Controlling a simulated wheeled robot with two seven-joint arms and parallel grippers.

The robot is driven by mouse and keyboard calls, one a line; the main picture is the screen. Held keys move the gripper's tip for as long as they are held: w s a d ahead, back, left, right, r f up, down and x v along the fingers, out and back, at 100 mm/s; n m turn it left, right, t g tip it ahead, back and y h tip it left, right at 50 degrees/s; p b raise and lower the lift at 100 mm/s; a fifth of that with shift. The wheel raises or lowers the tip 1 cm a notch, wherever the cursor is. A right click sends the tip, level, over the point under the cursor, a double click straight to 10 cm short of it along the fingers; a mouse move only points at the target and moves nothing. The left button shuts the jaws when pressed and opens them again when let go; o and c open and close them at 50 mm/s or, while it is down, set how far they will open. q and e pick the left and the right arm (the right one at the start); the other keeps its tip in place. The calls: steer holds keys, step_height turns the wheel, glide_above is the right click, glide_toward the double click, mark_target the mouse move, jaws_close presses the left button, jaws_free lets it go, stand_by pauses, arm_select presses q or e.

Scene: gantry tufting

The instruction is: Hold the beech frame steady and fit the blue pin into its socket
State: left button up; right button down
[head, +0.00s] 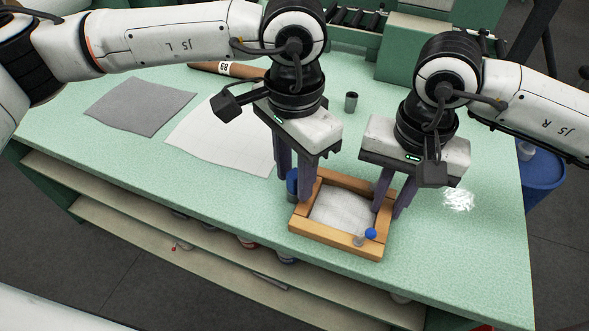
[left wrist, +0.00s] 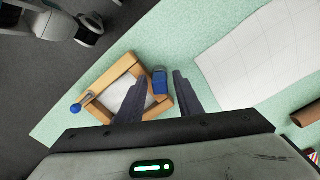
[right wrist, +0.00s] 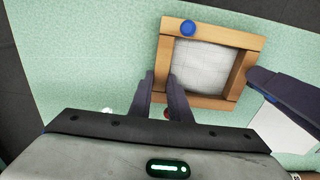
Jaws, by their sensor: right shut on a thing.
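The beech frame (head: 345,244) lies on the green table with pale cloth inside. A round blue head (head: 370,234), beside a small grey piece, sits on its near right corner; it also shows in the left wrist view (left wrist: 76,108) and right wrist view (right wrist: 188,28). A blue upright piece (head: 292,181) stands by the frame's left side; I cannot tell which blue piece is the pin. My left gripper (head: 294,192) is open, its fingers either side of this upright piece (left wrist: 160,82). My right gripper (head: 388,205) is shut on the frame's right rail. No empty socket is distinguishable.
A white gridded sheet (head: 215,140) and a grey sheet (head: 140,106) lie left. A brown roll (head: 228,69) and a small dark cup (head: 351,102) are behind. A shiny clear patch (head: 458,199) lies right of the frame. The front left of the table is clear.

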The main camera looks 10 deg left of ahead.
arm_select(q)
steer(key=shift+o, duration=0.2)
steer(key=shift+r, duration=0.1)
step_height(320, 180, up, 12)
stand_by(0.4)
arm_select(e)
steer(key=c, duration=1.6)
jaws_free()
steer(key=shift+o, duration=0.2)
